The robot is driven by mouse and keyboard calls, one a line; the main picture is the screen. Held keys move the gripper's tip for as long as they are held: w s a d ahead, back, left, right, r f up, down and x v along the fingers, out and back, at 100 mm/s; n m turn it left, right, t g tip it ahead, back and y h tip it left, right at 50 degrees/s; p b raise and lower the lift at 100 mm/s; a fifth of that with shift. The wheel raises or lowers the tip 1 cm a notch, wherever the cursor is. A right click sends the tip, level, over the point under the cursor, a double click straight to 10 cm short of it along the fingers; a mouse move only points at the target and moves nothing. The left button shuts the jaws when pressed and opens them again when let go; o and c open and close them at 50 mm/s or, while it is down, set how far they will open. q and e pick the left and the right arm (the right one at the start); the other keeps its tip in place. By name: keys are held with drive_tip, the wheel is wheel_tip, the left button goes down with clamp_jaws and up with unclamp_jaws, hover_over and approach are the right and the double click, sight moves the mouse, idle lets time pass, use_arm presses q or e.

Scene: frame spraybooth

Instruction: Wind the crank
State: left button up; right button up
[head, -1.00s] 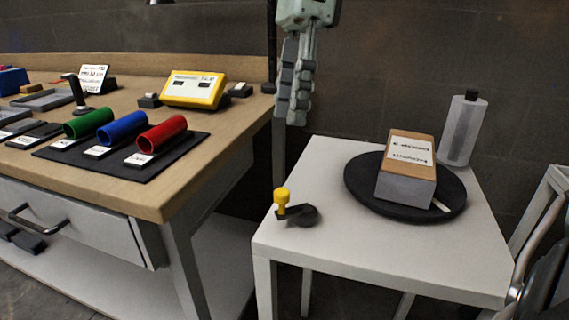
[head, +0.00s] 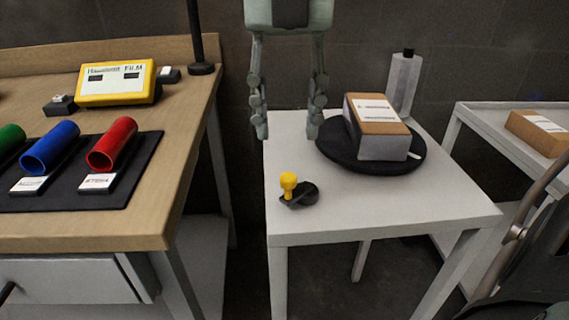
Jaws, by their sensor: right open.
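The crank (head: 306,196) is a small black arm with an upright yellow knob (head: 288,182), near the front left of the white table (head: 400,205). My right gripper (head: 288,130) hangs down from the top of the head view with its two fingers spread. It is empty. Its fingertips appear above the yellow knob in the picture and do not touch it. A black turntable (head: 350,162) is on the same table behind and right of the crank, with a brown and grey box (head: 382,148) on it. My left gripper is not in view.
A translucent bottle (head: 403,82) stands behind the box. On the left, a wooden bench (head: 185,190) carries coloured tubes (head: 112,145) and a yellow display unit (head: 115,83). A side table (head: 492,118) with another box (head: 540,132) is at right.

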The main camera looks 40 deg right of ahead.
sight(288, 176)
drive_tip(key=shift+f+m, duration=0.1)
drive_tip(key=shift+m, duration=0.2)
drive_tip(key=shift+s+f, duration=0.1)
drive_tip(key=shift+f, duration=0.25)
wheel_tip(288, 176, down, 6)
drive_tip(key=shift+f, duration=0.5)
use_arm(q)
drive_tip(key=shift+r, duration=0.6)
use_arm(e)
drive_tip(key=shift+c, duration=0.4)
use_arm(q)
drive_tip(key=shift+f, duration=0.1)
use_arm(e)
clamp_jaws()
